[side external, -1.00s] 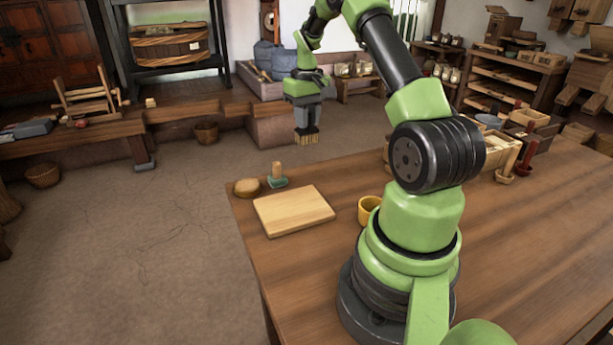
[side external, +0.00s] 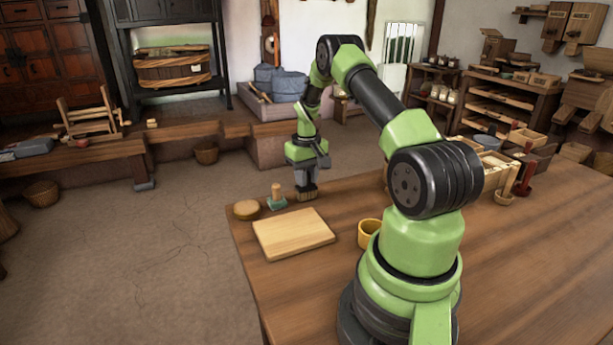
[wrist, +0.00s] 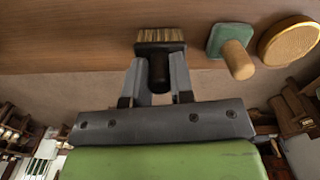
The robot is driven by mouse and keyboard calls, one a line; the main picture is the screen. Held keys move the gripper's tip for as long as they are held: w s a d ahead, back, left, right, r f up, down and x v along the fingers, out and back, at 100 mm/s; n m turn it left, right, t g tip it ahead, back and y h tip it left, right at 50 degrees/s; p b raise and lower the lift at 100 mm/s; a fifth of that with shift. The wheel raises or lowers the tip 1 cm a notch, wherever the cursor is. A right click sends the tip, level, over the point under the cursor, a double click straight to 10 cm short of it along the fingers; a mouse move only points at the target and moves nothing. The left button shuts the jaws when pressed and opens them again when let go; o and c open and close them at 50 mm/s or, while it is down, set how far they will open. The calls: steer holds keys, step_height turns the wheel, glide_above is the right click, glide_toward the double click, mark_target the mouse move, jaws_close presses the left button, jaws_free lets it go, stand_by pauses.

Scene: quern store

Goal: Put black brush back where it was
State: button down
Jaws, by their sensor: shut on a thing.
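My gripper (side external: 306,184) is low over the far edge of the wooden table, shut on the handle of the black brush (side external: 308,195). In the wrist view the black brush (wrist: 160,46) shows a dark block with tan bristles, held between the fingers of my gripper (wrist: 160,80). The bristles are at or just above the table top; I cannot tell whether they touch it. The brush is to the right of a green-based tool with a wooden knob (side external: 276,198), apart from it.
A round tan-topped piece (side external: 247,209) stands left of the green-based tool. A pale wooden board (side external: 293,234) lies in front of them. The wooden table (side external: 300,290) is bare in front of the board.

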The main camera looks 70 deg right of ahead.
steer(key=shift+f, duration=0.15)
steer(key=c, duration=1)
jaws_free()
step_height(320, 180, up, 12)
steer(key=w+a+r+n+t, duration=0.1)
steer(key=w+a+r+t, duration=0.15)
steer(key=a+r, duration=0.95)
steer(key=shift+s+a+r+n+t+y, duration=0.45)
steer(key=shift+s+a+t, duration=0.35)
steer(key=shift+s+a, duration=2.1)
steer(key=shift+s+a+r+n+t+y, duration=0.25)
steer(key=shift+s+a+r+t, duration=0.45)
steer(key=shift+s+a, duration=2.15)
steer(key=shift+s+a+r+n+t+y, duration=0.35)
steer(key=shift+s+a+t, duration=0.75)
steer(key=shift+a, duration=3.3)
